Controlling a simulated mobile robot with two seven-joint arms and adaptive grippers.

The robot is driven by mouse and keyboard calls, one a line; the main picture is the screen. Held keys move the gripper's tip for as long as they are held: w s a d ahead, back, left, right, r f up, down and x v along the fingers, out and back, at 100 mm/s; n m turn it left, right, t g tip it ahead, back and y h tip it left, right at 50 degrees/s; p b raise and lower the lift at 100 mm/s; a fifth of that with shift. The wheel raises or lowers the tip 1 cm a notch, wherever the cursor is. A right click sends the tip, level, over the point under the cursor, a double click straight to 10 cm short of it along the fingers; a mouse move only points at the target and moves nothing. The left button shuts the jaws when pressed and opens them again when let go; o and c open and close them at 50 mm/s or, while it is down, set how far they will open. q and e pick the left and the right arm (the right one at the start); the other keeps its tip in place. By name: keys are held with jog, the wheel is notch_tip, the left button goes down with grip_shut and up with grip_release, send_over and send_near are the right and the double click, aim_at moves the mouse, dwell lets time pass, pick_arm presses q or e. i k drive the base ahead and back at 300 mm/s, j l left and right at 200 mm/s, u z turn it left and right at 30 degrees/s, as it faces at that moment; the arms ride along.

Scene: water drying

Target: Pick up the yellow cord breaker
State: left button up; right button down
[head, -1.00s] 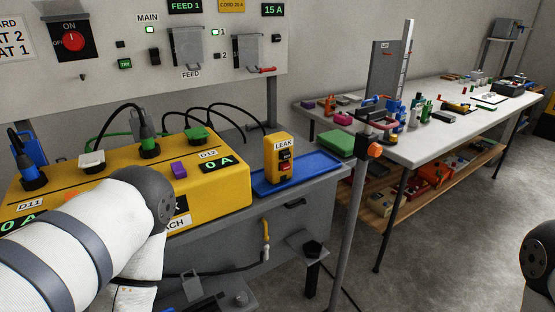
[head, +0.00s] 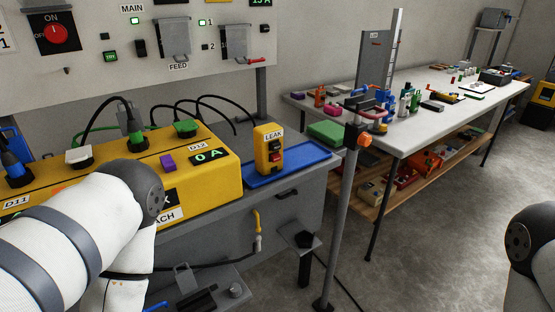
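A yellow box labelled LEAK (head: 269,149), with a dark switch and a red button on its front, stands upright at the left part of a blue tray (head: 308,156). It looks like the cord breaker. A black cord runs behind it from the large yellow panel box (head: 215,185) to its left. My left arm comes in from the left in front of that panel box, bent at a dark joint; its gripper is not in view. Only a dark joint and white link of my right arm show at the right edge; its gripper is not in view. Nothing touches the LEAK box.
The tray sits on a grey bench (head: 288,190). A grey post (head: 342,215) with an orange knob stands right of it. A white table (head: 425,125) with several tools is behind. Grey floor is open at lower right.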

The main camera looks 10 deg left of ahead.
aim_at(265, 134)
jog(key=i+l+u, duration=0.2)
jog(key=l+u, duration=0.15)
jog(key=i+l+u, duration=0.15)
jog(key=l+u, duration=0.25)
jog(key=i+l+u, duration=0.1)
jog(key=l+u, duration=0.25)
jog(key=l, duration=0.2)
jog(key=l+u, duration=0.4)
jog(key=i+l, duration=0.05)
jog(key=l, duration=0.05)
